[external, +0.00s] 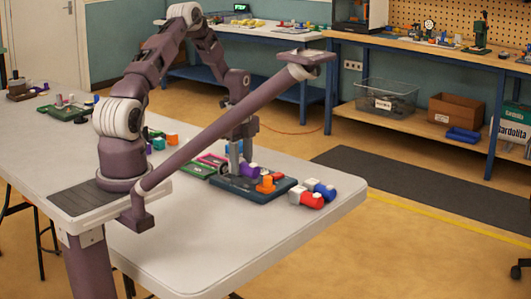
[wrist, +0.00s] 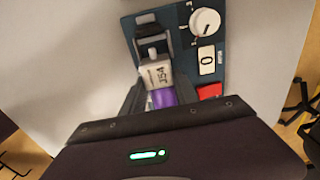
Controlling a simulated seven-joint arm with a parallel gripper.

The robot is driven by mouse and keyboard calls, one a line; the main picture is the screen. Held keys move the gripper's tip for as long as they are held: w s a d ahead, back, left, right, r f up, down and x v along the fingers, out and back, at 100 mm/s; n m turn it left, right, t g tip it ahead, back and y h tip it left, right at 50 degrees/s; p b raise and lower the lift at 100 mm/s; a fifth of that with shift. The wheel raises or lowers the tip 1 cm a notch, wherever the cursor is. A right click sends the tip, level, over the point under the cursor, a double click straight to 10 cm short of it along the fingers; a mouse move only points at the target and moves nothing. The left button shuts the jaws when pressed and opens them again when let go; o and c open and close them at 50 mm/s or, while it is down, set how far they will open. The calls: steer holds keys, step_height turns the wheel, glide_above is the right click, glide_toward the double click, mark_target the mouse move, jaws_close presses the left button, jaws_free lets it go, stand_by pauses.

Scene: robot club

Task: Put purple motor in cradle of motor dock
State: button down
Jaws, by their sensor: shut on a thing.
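The purple motor (wrist: 164,98) has a pale grey end block marked "J54" and sits between the two fingers of my gripper (wrist: 160,92) in the wrist view. My gripper is shut on it. The motor's pale end points towards the black cradle (wrist: 149,36) of the motor dock (wrist: 178,17), a dark blue-teal board with a white dial. In the external view my gripper (external: 236,172) is low over the dock (external: 236,190), with purple (external: 249,171) showing beside it. Whether the motor touches the cradle I cannot tell; the fingers and palm hide part of it.
An orange piece (external: 265,185) stands at the dock in the external view. Red (external: 313,200) and blue (external: 325,190) motors with white ends lie right of the dock. Green boards (external: 196,170) and small parts lie to the left. The near tabletop (external: 220,240) is clear.

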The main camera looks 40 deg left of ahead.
steer(key=shift+f, duration=0.1)
steer(key=shift+f, duration=0.5)
steer(key=shift+f, duration=0.1)
stand_by(0.5)
steer(key=shift+f, duration=0.3)
steer(key=shift+f, duration=0.15)
stand_by(0.4)
steer(key=c, duration=0.9)
jaws_free()
steer(key=shift+o, duration=0.4)
